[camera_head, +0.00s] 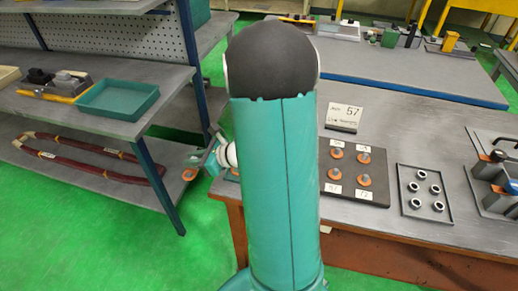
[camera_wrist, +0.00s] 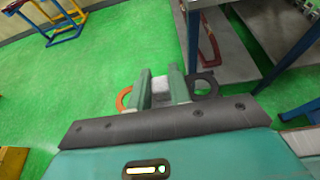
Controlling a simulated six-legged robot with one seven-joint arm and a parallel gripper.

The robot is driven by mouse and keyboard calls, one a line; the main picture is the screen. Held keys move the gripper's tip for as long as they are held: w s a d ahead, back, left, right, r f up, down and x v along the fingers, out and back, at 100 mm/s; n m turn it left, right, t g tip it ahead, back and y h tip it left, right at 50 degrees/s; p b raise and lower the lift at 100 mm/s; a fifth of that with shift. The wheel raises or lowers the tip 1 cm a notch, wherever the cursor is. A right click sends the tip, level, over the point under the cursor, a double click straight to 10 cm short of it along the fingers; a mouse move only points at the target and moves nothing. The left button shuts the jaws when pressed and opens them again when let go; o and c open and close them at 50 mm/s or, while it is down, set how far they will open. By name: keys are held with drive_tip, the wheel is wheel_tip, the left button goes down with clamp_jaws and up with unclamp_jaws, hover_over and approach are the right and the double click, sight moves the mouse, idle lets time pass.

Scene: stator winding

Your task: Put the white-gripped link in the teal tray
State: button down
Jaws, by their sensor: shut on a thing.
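My gripper (camera_wrist: 161,90) is shut on the white middle of the link (camera_wrist: 161,83). In the wrist view an orange ring shows left of the fingers and a dark ring right of them. In the head view my gripper (camera_head: 208,152) is small and partly hidden behind my teal arm, with the link's orange ring (camera_head: 190,174) below it, over the gap between shelf and bench. The teal tray (camera_head: 117,98) lies on the upper left shelf, looks empty, and is up and left of my gripper.
The blue shelf post (camera_head: 158,183) stands between my gripper and the lower shelf with its dark red loop (camera_head: 85,167). Yellow-handled tools (camera_head: 58,90) lie left of the tray. The right bench holds a board of discs (camera_head: 352,172) and a tray of rings (camera_head: 425,193).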

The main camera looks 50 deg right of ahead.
drive_tip(key=s+a+f+v, duration=0.1)
drive_tip(key=v, duration=2.4)
drive_tip(key=w+f, duration=0.1)
drive_tip(key=w, duration=0.1)
drive_tip(key=w+d+f, duration=0.1)
drive_tip(key=w, duration=0.2)
drive_tip(key=w+d+f, duration=0.1)
drive_tip(key=w, duration=0.2)
drive_tip(key=shift+w+d+f, duration=0.1)
drive_tip(key=shift+d+f, duration=0.05)
drive_tip(key=shift+f, duration=0.05)
drive_tip(key=w+f, duration=0.2)
drive_tip(key=w+d+f, duration=0.1)
drive_tip(key=w+f, duration=0.1)
drive_tip(key=f, duration=0.1)
drive_tip(key=shift+w, duration=0.15)
drive_tip(key=shift+w+d+f, duration=0.15)
drive_tip(key=shift+w+f, duration=0.35)
drive_tip(key=shift+f, duration=1.5)
drive_tip(key=c, duration=1.3)
unclamp_jaws()
drive_tip(key=shift+f, duration=0.1)
